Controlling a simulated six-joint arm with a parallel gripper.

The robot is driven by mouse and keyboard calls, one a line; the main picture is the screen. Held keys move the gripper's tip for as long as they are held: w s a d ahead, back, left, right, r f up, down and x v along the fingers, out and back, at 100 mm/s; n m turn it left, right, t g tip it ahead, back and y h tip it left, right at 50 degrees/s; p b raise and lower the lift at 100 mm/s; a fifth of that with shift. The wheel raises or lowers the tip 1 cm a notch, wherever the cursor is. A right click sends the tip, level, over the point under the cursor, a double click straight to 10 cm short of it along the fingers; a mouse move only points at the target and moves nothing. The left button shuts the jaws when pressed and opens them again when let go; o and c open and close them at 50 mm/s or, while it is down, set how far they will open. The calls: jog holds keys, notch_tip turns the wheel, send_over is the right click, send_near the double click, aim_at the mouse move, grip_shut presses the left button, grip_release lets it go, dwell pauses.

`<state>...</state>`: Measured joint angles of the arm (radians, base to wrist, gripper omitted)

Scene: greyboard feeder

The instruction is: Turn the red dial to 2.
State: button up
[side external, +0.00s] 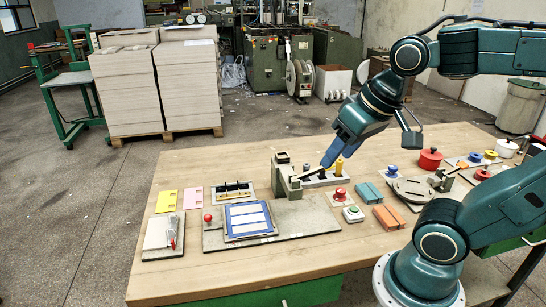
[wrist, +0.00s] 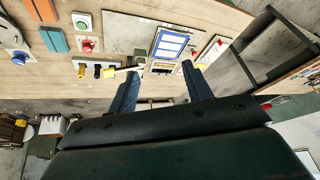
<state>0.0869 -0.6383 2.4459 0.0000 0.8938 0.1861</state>
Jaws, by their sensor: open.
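A small red dial (side external: 340,193) sits on a light plate near the middle of the bench. It also shows in the upper left of the wrist view (wrist: 87,46), on a white plate. Its marks are too small to read. My gripper (side external: 331,157) is above the bench, up and slightly left of the dial in the side external view. Its two blue fingers (wrist: 161,71) are spread apart, with nothing held between them. The dial is clear of the fingers.
A green button (side external: 352,212) sits just in front of the dial. A fixture block (side external: 285,178) and a yellow peg (side external: 339,166) stand near my gripper. Teal (side external: 370,193) and orange (side external: 388,216) blocks and a blue knob (side external: 391,170) lie to the right.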

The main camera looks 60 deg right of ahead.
jog(key=w+d+f+m+g, duration=0.1)
jog(key=w+d+m+g, duration=0.1)
jog(key=w+d+m, duration=0.4)
jog(key=m+g, duration=0.3)
jog(key=m, duration=1.8)
send_over(342, 189)
notch_tip(342, 189, down, 12)
jog(key=f, duration=0.1)
jog(key=shift+s+r, duration=0.1)
jog(key=shift+r, duration=0.15)
jog(key=shift+f, duration=0.15)
notch_tip(342, 189, down, 14)
jog(key=shift+r, duration=0.25)
